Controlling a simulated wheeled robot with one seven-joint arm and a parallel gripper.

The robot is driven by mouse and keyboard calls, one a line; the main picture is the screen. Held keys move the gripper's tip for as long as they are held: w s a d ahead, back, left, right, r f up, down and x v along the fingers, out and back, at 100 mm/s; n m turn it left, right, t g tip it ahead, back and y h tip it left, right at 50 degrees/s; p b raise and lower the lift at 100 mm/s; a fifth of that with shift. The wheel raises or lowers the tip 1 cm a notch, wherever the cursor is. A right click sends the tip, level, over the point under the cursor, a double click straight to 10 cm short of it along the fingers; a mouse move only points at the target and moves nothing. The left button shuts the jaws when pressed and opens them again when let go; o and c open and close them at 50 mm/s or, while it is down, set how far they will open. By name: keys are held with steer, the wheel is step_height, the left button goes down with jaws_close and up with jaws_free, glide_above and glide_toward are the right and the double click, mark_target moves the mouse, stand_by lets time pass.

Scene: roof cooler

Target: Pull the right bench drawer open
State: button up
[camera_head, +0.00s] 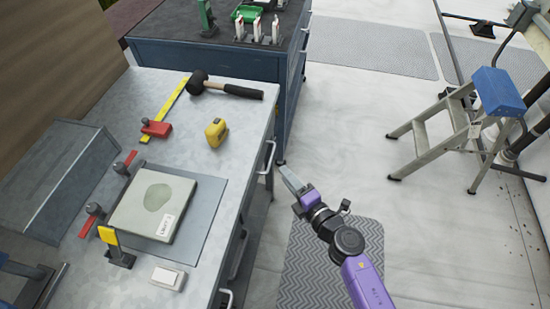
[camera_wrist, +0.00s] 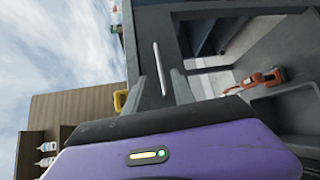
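The bench (camera_head: 205,85) has a pale metal top and several bar handles along its blue-grey front. The right drawer's handle (camera_head: 267,158) is the farthest one in the head view, and the drawer looks flush with the bench front. My gripper (camera_head: 291,179) is just out from this handle, its fingers pointing at the bench front. In the wrist view, my gripper (camera_wrist: 160,90) is open, with its two grey fingers apart. The pale handle bar (camera_wrist: 160,68) shows beyond and between them on the dark drawer front. No contact with it is visible.
A mallet (camera_head: 235,90), yellow tape measure (camera_head: 215,132) and flat grey-green block (camera_head: 153,205) lie on the bench. A blue cabinet (camera_head: 215,55) stands beyond. A step stool (camera_head: 445,125) is at right. An orange tool (camera_wrist: 262,78) lies in an open space beside the drawer. Floor before the bench is clear.

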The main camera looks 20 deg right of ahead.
steer(key=w+a+f+b, duration=0.1)
steer(key=w, duration=0.7)
steer(key=shift+a, duration=0.1)
jaws_close()
steer(key=shift+f, duration=0.1)
stand_by(1.2)
